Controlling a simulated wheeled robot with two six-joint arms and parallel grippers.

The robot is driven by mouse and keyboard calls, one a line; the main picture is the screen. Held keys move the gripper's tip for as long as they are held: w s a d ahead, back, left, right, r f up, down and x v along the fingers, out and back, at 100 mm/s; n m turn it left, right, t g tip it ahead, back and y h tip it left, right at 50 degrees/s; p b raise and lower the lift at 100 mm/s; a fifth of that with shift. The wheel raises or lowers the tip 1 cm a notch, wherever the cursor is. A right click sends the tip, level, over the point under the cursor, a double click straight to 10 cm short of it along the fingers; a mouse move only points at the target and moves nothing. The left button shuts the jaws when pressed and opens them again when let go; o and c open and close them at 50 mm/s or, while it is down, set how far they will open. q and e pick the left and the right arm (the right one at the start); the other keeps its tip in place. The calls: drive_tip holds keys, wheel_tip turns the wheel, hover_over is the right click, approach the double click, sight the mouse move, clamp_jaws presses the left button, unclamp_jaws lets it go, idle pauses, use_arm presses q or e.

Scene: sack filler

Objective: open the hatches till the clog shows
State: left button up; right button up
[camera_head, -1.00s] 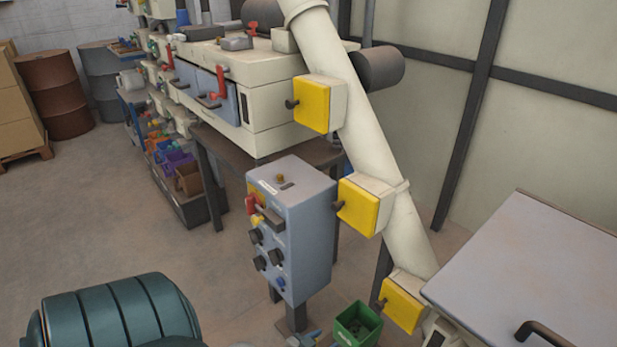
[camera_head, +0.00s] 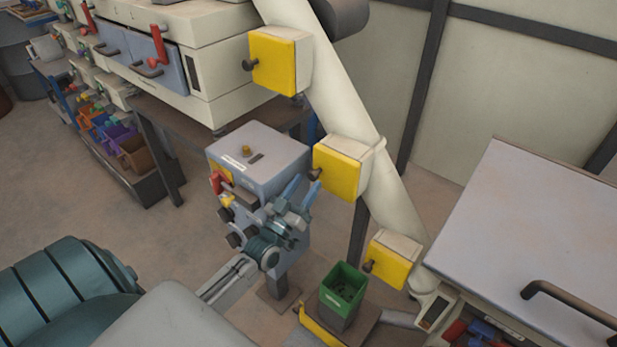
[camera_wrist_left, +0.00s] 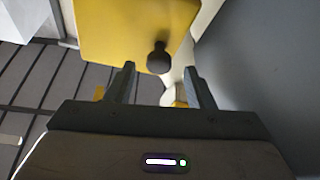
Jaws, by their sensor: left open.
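A sloping cream pipe (camera_head: 335,95) carries three yellow hatches, each with a dark knob: the upper hatch (camera_head: 273,63), the middle hatch (camera_head: 337,172) and the lower hatch (camera_head: 389,262). All three look closed, and no clog shows. My left gripper (camera_head: 302,188) is open and empty, just left of and below the middle hatch's knob (camera_head: 315,174). In the left wrist view, a dark knob (camera_wrist_left: 158,58) on a yellow hatch (camera_wrist_left: 120,25) shows ahead, between the two open fingers (camera_wrist_left: 159,70). Contact with the knob cannot be told. My right gripper is not in view.
A grey control box (camera_head: 262,160) with knobs and a red lever stands behind my left gripper. A green bin (camera_head: 343,288) stands below the lower hatch. A grey-topped table (camera_head: 530,230) is at the right. A cream machine (camera_head: 215,40) stands behind.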

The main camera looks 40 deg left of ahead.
use_arm(q)
drive_tip(key=shift+x, duration=1.25)
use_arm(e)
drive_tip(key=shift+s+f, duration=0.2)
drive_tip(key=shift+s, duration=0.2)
use_arm(q)
clamp_jaws()
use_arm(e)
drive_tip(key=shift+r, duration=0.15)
